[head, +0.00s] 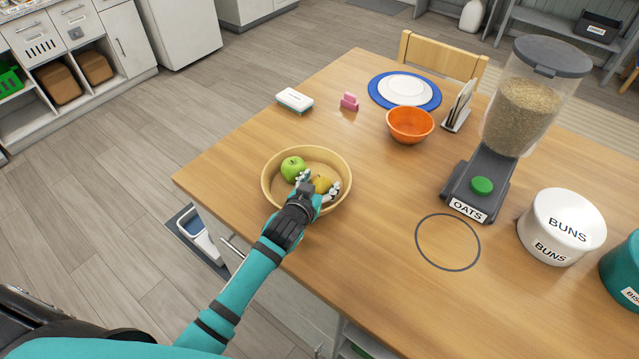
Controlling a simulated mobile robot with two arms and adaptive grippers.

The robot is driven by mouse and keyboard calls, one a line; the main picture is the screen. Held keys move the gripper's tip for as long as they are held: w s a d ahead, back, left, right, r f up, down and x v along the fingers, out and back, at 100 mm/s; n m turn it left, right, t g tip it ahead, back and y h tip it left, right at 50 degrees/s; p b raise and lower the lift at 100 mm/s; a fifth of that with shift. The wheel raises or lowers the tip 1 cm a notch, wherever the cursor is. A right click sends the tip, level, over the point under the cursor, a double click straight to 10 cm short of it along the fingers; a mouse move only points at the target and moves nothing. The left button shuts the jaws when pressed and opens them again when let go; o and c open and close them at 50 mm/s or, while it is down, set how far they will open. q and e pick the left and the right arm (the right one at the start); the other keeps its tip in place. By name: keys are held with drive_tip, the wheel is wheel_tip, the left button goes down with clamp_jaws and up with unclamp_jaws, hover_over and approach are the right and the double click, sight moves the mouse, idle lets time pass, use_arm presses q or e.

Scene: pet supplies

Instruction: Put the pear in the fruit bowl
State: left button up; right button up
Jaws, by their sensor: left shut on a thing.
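The fruit bowl (341,163), round and pale yellow, stands near the left edge of the wooden table. A green apple (292,167) lies inside it on the left. The yellow pear (321,183) is inside the bowl's outline, between the fingers of my left gripper (319,184). The left gripper is shut on the pear, reaching in over the bowl's near rim. The fingers hide part of the pear, and I cannot tell whether it touches the bowl's floor. My right gripper is not in view.
An orange bowl (410,125), a blue plate with a white one (378,91), a white box (295,100) and a pink item (349,102) stand farther back. The oats dispenser (520,115) and a BUNS tin (561,228) stand right. A ring mark (447,268) lies on clear table.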

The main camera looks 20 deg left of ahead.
use_arm(q)
drive_tip(key=shift+f, duration=0.15)
drive_tip(key=o, duration=1)
drive_tip(key=shift+c, duration=0.2)
drive_tip(key=shift+o, duration=0.2)
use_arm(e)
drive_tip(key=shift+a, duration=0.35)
use_arm(q)
drive_tip(key=shift+r, duration=0.25)
drive_tip(key=shift+s, duration=0.3)
drive_tip(key=b+v, duration=0.1)
drive_tip(key=v, duration=1)
drive_tip(key=shift+s+r, duration=0.15)
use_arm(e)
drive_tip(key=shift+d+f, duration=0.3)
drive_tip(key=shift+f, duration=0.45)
